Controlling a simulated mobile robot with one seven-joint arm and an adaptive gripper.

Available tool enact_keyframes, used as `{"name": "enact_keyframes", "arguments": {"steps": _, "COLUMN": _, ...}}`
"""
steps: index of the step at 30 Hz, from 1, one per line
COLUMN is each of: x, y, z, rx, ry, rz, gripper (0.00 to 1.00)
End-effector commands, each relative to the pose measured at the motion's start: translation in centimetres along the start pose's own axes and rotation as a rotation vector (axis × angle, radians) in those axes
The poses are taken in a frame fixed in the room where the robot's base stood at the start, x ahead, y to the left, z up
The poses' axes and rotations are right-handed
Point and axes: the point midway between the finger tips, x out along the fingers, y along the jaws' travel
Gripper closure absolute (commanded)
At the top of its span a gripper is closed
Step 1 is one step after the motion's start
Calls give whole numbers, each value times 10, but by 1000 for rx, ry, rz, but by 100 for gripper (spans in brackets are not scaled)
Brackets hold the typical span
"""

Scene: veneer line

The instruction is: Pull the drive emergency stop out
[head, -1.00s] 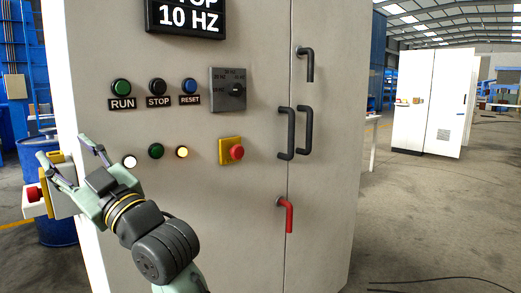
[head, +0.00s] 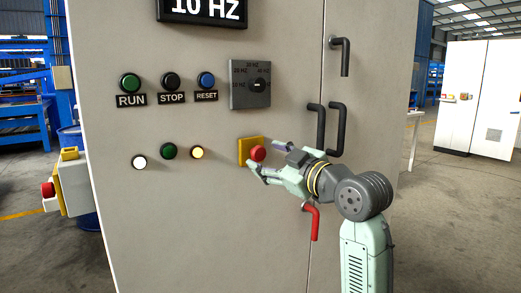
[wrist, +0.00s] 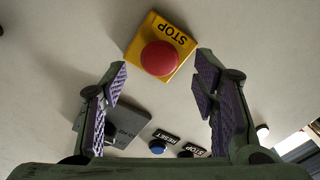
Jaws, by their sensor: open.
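A red mushroom stop button (head: 258,153) on a yellow plate (head: 243,148) sits on the cabinet front, right of the indicator lamps. In the wrist view the button (wrist: 160,58) is beyond the fingertips, near the middle, and its plate (wrist: 181,37) reads STOP. My gripper (head: 264,155) is open in front of it, and the wrist view (wrist: 160,82) shows nothing between the fingers. Contact with the button does not show. A second red button (head: 47,189) is on a box at the cabinet's left side. No label says which one is the drive stop.
RUN (head: 130,83), STOP (head: 171,82) and RESET (head: 206,80) buttons and a rotary selector (head: 257,86) are above. Black door handles (head: 337,130) and a red handle (head: 311,221) stick out near my arm. Several lamps (head: 168,151) are left of the plate.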

Motion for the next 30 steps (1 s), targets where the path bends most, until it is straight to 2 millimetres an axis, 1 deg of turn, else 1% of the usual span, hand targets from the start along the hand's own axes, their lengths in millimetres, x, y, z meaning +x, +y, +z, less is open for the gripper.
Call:
{"name": "enact_keyframes", "arguments": {"steps": 1, "x": 10, "y": 1, "z": -2, "rx": 2, "ry": 0, "rz": -3, "gripper": 46}}
{"name": "enact_keyframes", "arguments": {"steps": 3, "x": 20, "y": 1, "z": -2, "rx": 2, "ry": -1, "rz": -2, "gripper": 46}}
{"name": "enact_keyframes", "arguments": {"steps": 7, "x": 35, "y": 0, "z": -1, "rx": 2, "ry": -1, "rz": -1, "gripper": 46}}
{"name": "enact_keyframes", "arguments": {"steps": 12, "x": 42, "y": 0, "z": 0, "rx": 0, "ry": 1, "rz": 1, "gripper": 46}}
{"name": "enact_keyframes", "arguments": {"steps": 19, "x": 42, "y": 0, "z": 0, "rx": 0, "ry": 0, "rz": 1, "gripper": 46}}
{"name": "enact_keyframes", "arguments": {"steps": 30, "x": 42, "y": 0, "z": 0, "rx": 0, "ry": 0, "rz": 1, "gripper": 70}}
